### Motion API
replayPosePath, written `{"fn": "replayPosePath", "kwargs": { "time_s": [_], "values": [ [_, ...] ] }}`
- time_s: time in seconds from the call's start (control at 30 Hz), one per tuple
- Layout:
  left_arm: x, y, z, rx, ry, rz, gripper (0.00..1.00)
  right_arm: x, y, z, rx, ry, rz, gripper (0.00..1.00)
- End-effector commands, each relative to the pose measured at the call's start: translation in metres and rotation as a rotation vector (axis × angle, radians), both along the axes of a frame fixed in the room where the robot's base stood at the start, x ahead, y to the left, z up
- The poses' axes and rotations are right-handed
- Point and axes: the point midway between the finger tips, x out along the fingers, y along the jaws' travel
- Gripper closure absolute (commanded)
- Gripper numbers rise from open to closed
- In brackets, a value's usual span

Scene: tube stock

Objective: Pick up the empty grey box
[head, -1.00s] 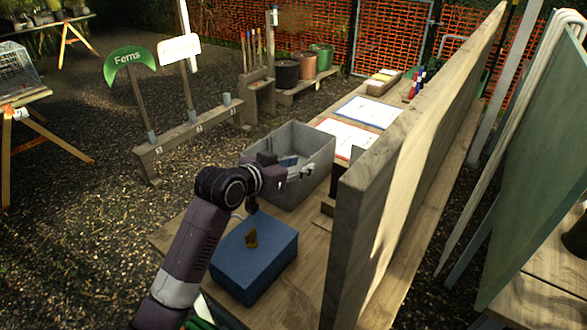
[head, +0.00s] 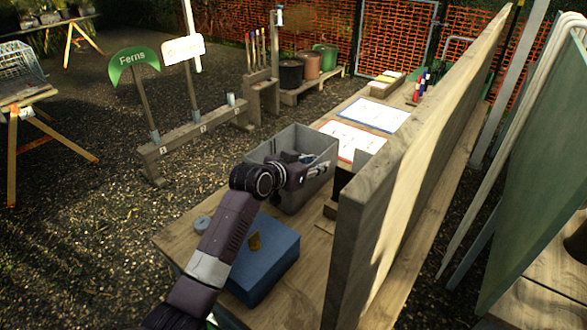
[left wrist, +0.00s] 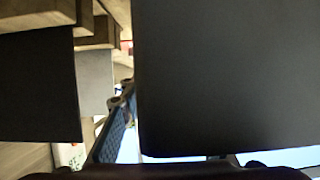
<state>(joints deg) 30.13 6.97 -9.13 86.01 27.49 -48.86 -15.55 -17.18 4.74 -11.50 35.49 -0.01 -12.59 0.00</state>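The grey box (head: 311,196) is an open-topped bin on the wooden table in the head view, left of the upright wooden board. My left gripper (head: 318,171) is at the near side of the box, by its rim and partly in front of it. I cannot tell whether it touches the box or how far its fingers are apart. Something small and bluish shows at the box opening behind the gripper; I cannot tell what it is. In the left wrist view, a large dark grey surface (left wrist: 228,75) fills the right side, very close. My right gripper is not in view.
A blue box (head: 268,268) with a yellow-brown piece on top stands nearer, beside my left forearm. The tall wooden board (head: 375,200) closes off the right. Printed sheets (head: 372,113) lie beyond the grey box. A small round grey-blue item (head: 202,223) lies near the left edge.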

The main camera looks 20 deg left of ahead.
Motion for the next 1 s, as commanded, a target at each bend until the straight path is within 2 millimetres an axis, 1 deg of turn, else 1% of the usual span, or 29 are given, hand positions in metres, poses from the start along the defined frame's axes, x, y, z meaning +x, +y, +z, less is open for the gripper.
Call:
{"fn": "replayPosePath", "kwargs": {
  "time_s": [0.1, 0.13, 0.3, 0.4, 1.0],
  "values": [
    [-0.0001, 0.0, 0.0, 0.0, 0.0, 0.0, 0.7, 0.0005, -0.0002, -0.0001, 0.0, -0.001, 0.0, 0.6],
    [-0.0002, 0.0001, 0.0001, 0.0, 0.0, 0.0, 0.72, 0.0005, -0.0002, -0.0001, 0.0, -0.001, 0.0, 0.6],
    [-0.0002, 0.0002, 0.0001, 0.0, 0.0, 0.0, 0.91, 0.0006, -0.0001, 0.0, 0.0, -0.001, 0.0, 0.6],
    [-0.0002, 0.0002, 0.0001, 0.0, 0.0, 0.0, 1.0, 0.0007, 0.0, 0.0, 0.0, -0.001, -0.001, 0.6],
    [0.0002, 0.0004, 0.0029, 0.0, -0.003, 0.001, 1.0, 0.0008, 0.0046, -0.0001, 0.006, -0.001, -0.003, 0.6]
  ]
}}
